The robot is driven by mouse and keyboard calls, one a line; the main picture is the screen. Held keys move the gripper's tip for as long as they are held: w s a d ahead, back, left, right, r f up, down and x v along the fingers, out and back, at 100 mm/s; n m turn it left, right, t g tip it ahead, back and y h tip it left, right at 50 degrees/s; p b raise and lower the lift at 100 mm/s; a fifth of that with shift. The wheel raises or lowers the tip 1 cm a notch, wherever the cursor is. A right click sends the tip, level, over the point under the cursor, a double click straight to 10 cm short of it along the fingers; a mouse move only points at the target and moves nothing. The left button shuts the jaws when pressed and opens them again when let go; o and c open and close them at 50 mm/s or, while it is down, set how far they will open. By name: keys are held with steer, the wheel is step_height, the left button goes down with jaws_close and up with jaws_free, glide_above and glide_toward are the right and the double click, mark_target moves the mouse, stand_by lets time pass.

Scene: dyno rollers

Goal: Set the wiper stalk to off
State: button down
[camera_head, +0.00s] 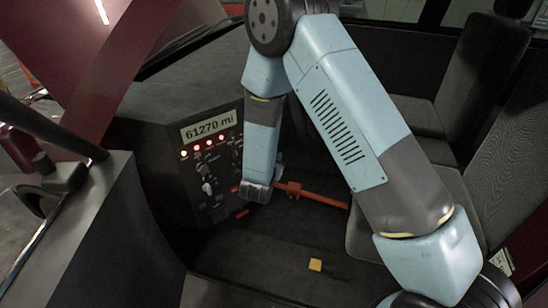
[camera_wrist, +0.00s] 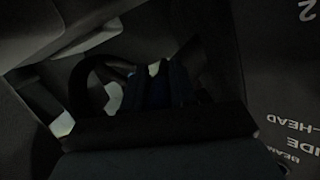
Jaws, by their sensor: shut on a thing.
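My gripper (camera_head: 258,191) is at the lower right edge of the dash panel (camera_head: 228,200); its fingers are hidden from the head camera. In the dark wrist view my gripper (camera_wrist: 158,84) shows two dark fingers close together. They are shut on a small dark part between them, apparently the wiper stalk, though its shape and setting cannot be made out. The panel has a lit display reading 61270 mi (camera_head: 209,127), red and yellow lamps below it, and several knobs and switches. Printed lettering (camera_wrist: 300,127) shows at the right of the wrist view.
An orange bar (camera_head: 322,198) runs right from beside my gripper. A small yellow block (camera_head: 315,265) lies on the floor. Dark seats (camera_head: 488,150) stand at the right. The floor before the panel is mostly clear.

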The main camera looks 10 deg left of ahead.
steer(key=c, duration=1)
jaws_free()
steer(key=shift+w+r, duration=0.1)
steer(key=v, duration=1.3)
steer(key=shift+s+a, duration=0.1)
steer(key=shift+s, duration=0.3)
